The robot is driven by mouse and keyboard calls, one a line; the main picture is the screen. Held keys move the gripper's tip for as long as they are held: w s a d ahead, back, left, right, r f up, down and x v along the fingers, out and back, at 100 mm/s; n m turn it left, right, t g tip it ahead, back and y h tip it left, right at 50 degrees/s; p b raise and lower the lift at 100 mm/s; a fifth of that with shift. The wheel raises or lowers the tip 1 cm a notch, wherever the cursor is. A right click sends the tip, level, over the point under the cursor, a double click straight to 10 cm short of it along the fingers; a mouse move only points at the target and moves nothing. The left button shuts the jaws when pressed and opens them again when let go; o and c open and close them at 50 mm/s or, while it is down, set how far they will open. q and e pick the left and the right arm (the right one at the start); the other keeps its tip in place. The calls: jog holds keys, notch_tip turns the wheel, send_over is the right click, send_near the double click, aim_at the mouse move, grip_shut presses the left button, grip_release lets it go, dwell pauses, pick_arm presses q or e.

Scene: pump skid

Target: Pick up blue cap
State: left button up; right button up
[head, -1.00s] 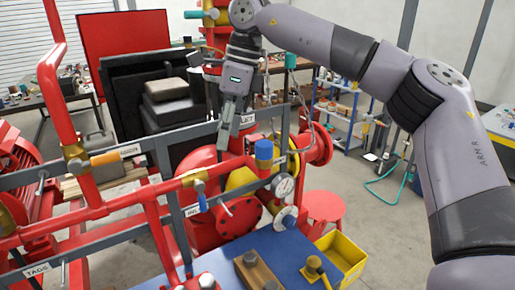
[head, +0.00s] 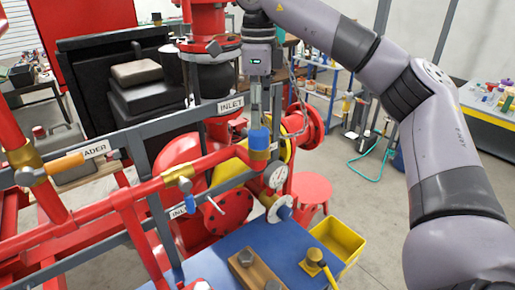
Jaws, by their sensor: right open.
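The blue cap (head: 259,139) sits upright on a brass fitting at the right end of the red horizontal pipe. My right gripper (head: 258,120) points down from above, directly over the cap in the picture. Its fingers reach down to about the cap's top edge. The gripper is open, and whether the fingertips touch the cap or straddle it cannot be told. My left gripper is not in view.
A pressure gauge (head: 277,176) and a handwheel valve (head: 280,209) are just below the cap.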

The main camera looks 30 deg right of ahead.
aim_at(258, 132)
jog(key=shift+s+f, duration=0.15)
jog(key=shift+f, duration=0.3)
jog(key=shift+s+f, duration=0.1)
jog(key=shift+f, duration=0.1)
jog(key=f, duration=0.3)
jog(key=shift+w+d+f+p, duration=0.1)
jog(key=shift+w+f+p, duration=0.2)
jog(key=shift+f, duration=0.45)
jog(key=shift+s, duration=0.15)
jog(key=shift+f, duration=0.1)
jog(key=shift+c, duration=1.4)
jog(key=c, duration=1.1)
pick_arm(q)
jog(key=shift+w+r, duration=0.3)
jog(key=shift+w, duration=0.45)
